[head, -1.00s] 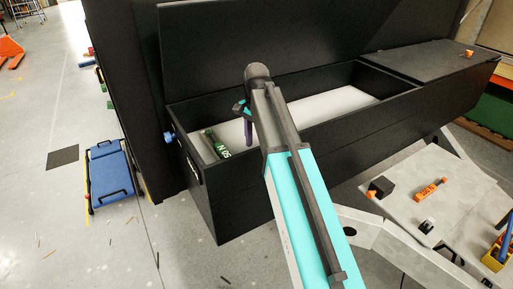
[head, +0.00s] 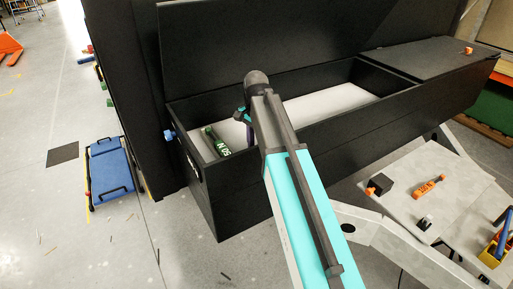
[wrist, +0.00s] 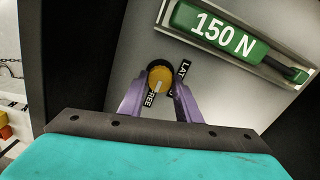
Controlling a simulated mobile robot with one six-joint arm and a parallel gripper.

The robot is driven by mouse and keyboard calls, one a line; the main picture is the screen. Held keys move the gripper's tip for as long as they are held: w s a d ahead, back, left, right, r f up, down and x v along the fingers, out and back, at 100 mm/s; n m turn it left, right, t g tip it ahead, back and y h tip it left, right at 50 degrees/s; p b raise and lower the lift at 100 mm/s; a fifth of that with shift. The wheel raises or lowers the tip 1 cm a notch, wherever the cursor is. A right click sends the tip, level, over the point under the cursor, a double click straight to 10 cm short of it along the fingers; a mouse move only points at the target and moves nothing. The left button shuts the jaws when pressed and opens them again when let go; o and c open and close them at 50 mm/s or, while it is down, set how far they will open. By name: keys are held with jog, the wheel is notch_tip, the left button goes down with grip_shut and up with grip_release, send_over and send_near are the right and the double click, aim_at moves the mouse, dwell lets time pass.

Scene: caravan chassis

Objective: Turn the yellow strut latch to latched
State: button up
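The yellow strut latch (wrist: 160,80) is a round yellow knob with a dark rim on a pale panel, seen in the wrist view. A FREE label lies on its near side, partly hidden, and a partly covered label starting LAT lies to its upper right. My gripper (wrist: 161,84) has its two purple fingers on either side of the knob, apart from each other; contact with it is not clear. In the head view my gripper (head: 247,122) is inside the open black box, and the latch is hidden there.
A green 150 N strut (wrist: 222,30) lies just beyond the latch; it also shows in the head view (head: 216,143). The black box's walls (head: 265,200) surround my gripper. A grey table (head: 445,175) with small parts stands at right.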

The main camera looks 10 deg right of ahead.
jog(key=shift+n, duration=0.3)
jog(key=n, duration=0.7)
jog(key=shift+n+b, duration=0.3)
jog(key=shift+n, duration=0.1)
jog(key=n, duration=0.4)
jog(key=shift+w, duration=0.1)
jog(key=shift+n, duration=2.8)
